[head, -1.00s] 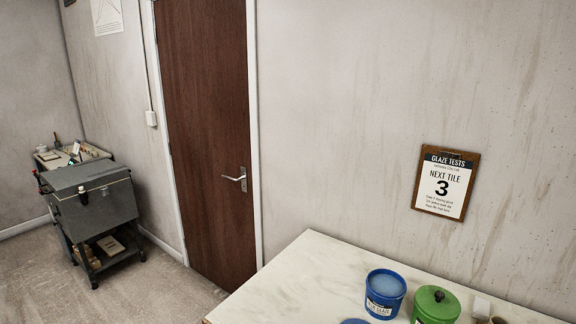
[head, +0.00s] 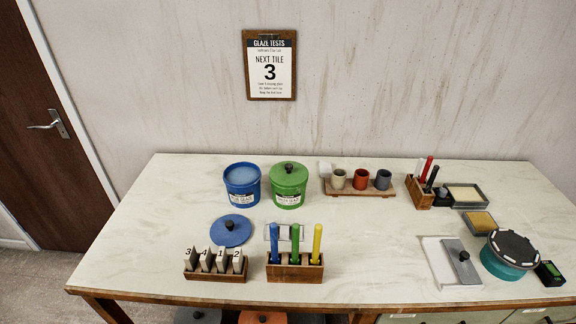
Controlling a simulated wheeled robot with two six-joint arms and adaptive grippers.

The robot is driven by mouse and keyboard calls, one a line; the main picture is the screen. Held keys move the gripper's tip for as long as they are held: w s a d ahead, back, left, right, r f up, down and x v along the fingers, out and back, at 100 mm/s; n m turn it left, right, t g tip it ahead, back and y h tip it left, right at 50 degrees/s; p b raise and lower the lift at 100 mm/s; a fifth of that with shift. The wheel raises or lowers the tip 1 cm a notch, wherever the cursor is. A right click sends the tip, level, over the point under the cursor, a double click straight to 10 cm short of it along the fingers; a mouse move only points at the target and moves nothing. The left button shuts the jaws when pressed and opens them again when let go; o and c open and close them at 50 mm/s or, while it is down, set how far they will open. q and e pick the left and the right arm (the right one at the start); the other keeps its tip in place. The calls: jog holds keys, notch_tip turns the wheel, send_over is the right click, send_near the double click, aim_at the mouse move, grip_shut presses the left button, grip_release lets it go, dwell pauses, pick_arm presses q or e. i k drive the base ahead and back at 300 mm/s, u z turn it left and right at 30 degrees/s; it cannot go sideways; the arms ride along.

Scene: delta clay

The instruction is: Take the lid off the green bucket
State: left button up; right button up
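The green bucket (head: 288,193) stands upright on the table, toward the back and left of the middle. Its green lid (head: 289,172) sits on top and has a dark round knob (head: 289,167) at its centre. A pale label is on the bucket's front. Neither of my grippers shows in the head view.
An open blue bucket (head: 242,188) stands just left of the green one, and its blue lid (head: 230,232) lies flat in front of it. A tile rack (head: 216,275) and a wooden holder (head: 295,274) with coloured handles stand near the front edge. Cups on a board (head: 360,190) stand to the right. The table's left end is clear.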

aim_at(287, 174)
jog(key=z, duration=0.3)
jog(key=k, duration=0.4)
jog(key=z, duration=0.45)
